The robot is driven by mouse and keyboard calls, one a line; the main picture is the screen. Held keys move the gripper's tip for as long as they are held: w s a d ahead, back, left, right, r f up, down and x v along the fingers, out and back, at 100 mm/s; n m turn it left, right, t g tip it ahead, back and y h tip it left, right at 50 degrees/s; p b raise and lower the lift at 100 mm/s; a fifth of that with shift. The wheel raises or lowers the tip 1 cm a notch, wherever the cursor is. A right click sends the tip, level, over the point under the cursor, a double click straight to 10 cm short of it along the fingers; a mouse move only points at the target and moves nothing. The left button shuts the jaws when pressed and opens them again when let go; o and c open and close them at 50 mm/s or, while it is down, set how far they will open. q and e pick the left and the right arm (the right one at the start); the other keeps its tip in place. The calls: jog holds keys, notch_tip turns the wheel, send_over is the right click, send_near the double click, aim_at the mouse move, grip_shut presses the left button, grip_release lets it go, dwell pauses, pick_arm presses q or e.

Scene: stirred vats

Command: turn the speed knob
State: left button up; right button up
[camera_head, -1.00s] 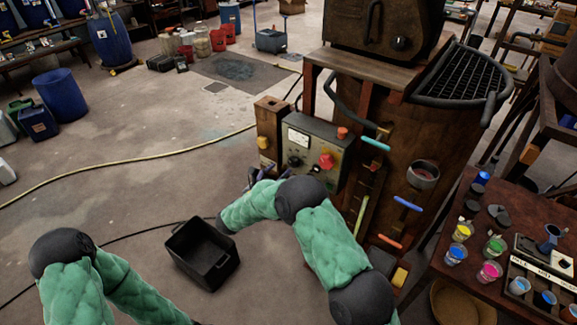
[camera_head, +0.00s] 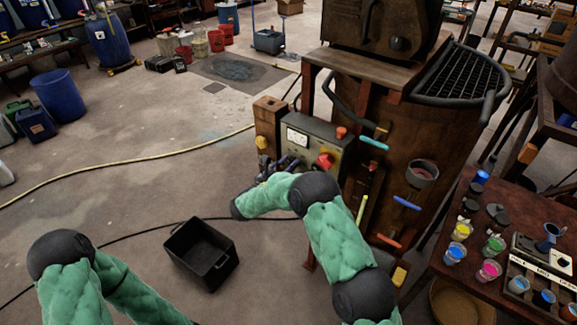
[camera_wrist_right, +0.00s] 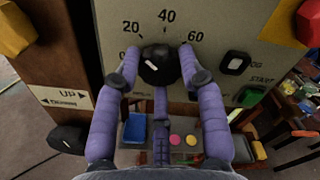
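The speed knob (camera_wrist_right: 160,65) is black with a short white mark, on a pale panel with a printed scale reading 20, 40 and 60 in the right wrist view. My right gripper (camera_wrist_right: 160,55) has purple fingers, one on each side of the knob and a third below it. The fingers stand apart; whether they touch the knob is hard to tell. In the head view my right gripper (camera_head: 283,166) is at the lower front of the control box (camera_head: 322,143), and the knob is hidden there. My left arm is at lower left, its gripper out of frame.
A red knob (camera_head: 324,161) sits just right of my right gripper. The wrist view shows a black button (camera_wrist_right: 237,88) right of the scale and a direction plate (camera_wrist_right: 62,98) at left. A black crate (camera_head: 203,255) stands on the floor; a paint table (camera_head: 452,275) is at right.

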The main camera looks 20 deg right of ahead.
dwell(0.8)
jog(key=shift+m+b, duration=10)
jog(key=shift+b, duration=0.55)
jog(key=o, duration=1.1)
jog(key=shift+d, duration=0.1)
jog(key=shift+o, duration=0.2)
